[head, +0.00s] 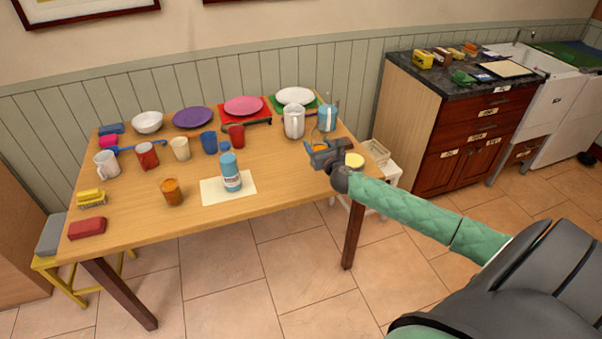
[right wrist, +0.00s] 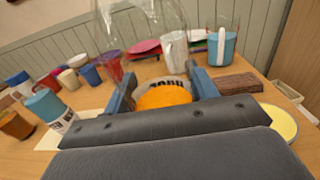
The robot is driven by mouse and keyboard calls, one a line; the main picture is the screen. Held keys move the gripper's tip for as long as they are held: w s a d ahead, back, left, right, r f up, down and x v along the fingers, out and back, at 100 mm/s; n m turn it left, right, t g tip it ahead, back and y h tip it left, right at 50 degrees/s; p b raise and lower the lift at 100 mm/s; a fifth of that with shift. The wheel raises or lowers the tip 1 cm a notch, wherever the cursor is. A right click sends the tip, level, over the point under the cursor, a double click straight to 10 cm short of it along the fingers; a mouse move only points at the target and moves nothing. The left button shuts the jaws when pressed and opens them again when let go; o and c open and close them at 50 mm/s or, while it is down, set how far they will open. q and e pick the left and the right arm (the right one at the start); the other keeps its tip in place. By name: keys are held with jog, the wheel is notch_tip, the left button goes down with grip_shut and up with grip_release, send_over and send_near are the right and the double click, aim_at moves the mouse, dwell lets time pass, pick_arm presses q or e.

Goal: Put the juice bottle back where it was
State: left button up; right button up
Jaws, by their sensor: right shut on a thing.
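My right gripper (head: 326,155) is over the right end of the wooden table. In the right wrist view its fingers (right wrist: 163,90) are closed on a clear bottle with orange contents (right wrist: 163,99), which I take as the juice bottle. Its clear upper part rises above the fingers; its lower part is hidden by the gripper body. In the head view only a bit of orange (head: 320,147) shows behind the gripper. I cannot tell whether the bottle touches the table. My left gripper is in neither view.
A blue bottle (head: 230,173) stands on a white sheet (head: 244,193), with an orange-brown cup (head: 172,192) to its left. A white pitcher (head: 294,122) and a blue container (head: 327,118) stand behind my gripper. A yellow disc (head: 354,160) lies right of it. The table's front middle is clear.

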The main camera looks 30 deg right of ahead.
jog(key=w+d+r, duration=0.2)
jog(key=d, duration=0.5)
jog(key=shift+m+h, duration=0.3)
jog(key=shift+h, duration=0.2)
jog(key=shift+w+a+f+p, duration=0.4)
jog(key=shift+w+a+f, duration=0.95)
jog(key=shift+f, duration=0.3)
jog(key=shift+w+a+f+p, duration=0.45)
jog(key=shift+w+a+f, duration=0.75)
jog(key=shift+a+f, duration=0.3)
jog(key=shift+w+a+f+p, duration=0.4)
jog(key=shift+w+a+f, duration=0.9)
jog(key=shift+f, duration=0.95)
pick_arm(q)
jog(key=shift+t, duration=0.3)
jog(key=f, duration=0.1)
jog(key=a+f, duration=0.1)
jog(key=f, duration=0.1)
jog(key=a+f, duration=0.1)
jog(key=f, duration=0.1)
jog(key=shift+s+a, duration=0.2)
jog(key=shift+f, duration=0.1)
pick_arm(e)
jog(key=shift+f, duration=0.1)
jog(key=o, duration=1.3)
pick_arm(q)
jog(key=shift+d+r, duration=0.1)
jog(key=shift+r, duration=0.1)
pick_arm(e)
jog(key=shift+s, duration=0.1)
